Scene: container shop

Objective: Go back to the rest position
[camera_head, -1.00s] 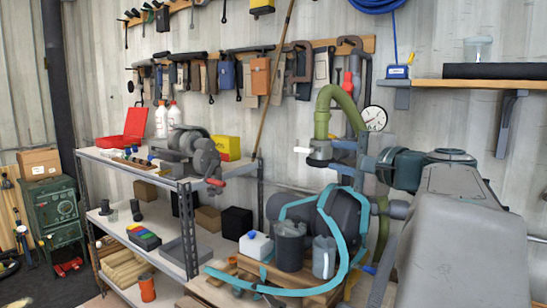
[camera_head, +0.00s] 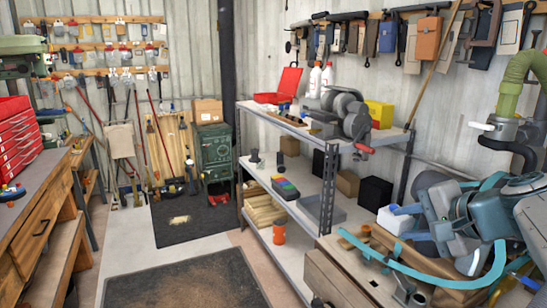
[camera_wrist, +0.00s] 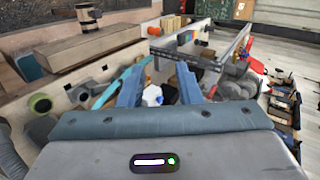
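My gripper (camera_wrist: 162,74) shows in the wrist view with its two blue-grey fingers spread apart and nothing held between them. A white container with a blue cap (camera_wrist: 152,96) shows in the gap, beyond the fingers on the bench. In the head view my folded arm fills the lower right, over the cluttered wooden bench (camera_head: 350,270). The fingertips are hard to make out there. The white container (camera_head: 394,221) stands just left of my arm, partly hidden by it.
A grey metal shelf (camera_head: 300,195) with boxes is left of the bench. A wooden workbench (camera_head: 35,220) is far left. Open floor with a dark mat (camera_head: 185,280) lies between.

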